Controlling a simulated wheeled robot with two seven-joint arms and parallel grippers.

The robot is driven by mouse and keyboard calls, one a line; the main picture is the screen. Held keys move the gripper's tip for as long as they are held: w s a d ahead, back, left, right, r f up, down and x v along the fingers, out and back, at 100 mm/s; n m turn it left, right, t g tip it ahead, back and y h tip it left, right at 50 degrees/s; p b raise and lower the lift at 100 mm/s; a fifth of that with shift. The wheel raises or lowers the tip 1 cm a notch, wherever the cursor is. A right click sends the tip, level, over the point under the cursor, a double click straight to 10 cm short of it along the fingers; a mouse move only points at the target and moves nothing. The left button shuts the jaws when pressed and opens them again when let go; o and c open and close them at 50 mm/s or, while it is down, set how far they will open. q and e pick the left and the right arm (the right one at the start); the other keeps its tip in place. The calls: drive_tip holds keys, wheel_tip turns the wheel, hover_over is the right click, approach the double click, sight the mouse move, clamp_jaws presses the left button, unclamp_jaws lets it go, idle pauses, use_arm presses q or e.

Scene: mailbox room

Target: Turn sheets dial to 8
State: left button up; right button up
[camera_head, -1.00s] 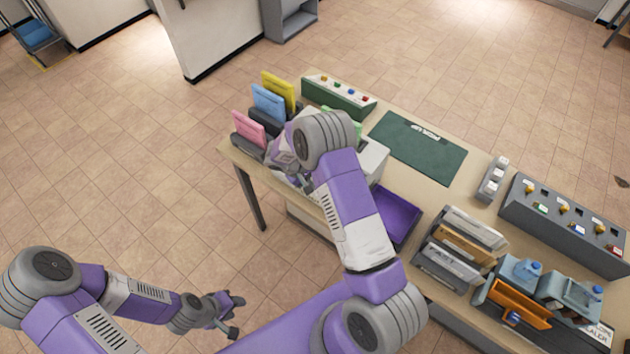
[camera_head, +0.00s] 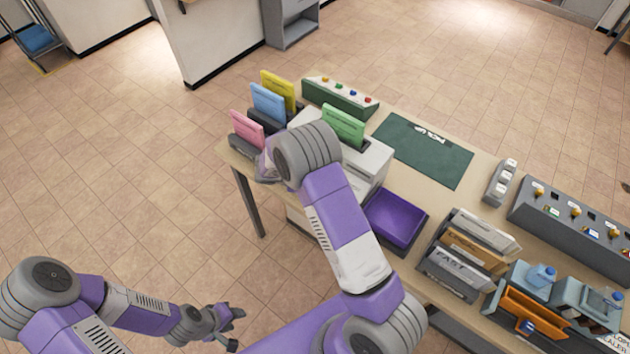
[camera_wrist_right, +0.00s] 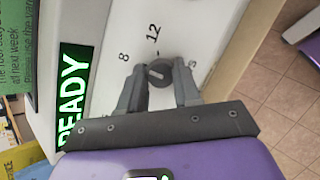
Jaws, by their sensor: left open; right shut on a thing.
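The sheets dial (camera_wrist_right: 160,73) is a dark round knob with a pale mark on the white face of a machine (camera_wrist_right: 205,35). Printed numbers 8 and 12 show beside it; another label at the right is partly covered by a finger. My right gripper (camera_wrist_right: 160,84) has its two fingers on either side of the knob, shut on it. In the head view the white machine (camera_head: 372,168) holds a green sheet (camera_head: 343,124); my right arm hides the dial and right gripper there. My left gripper (camera_head: 232,329) is open and empty, low over the floor, away from the table.
A lit green READY display (camera_wrist_right: 75,85) is beside the dial. Pink (camera_head: 246,127), blue (camera_head: 268,103) and yellow (camera_head: 278,90) folders stand left of the machine. A purple tray (camera_head: 397,220) lies to its right, a green mat (camera_head: 424,150) behind. Floor left of the table is clear.

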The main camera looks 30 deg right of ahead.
drive_tip(key=shift+a+n, duration=0.1)
drive_tip(key=shift+n, duration=0.2)
drive_tip(key=o, duration=1)
drive_tip(key=shift+o, duration=0.2)
drive_tip(key=v, duration=0.7)
drive_tip(key=shift+a+r, duration=0.2)
drive_tip(key=shift+s, duration=0.1)
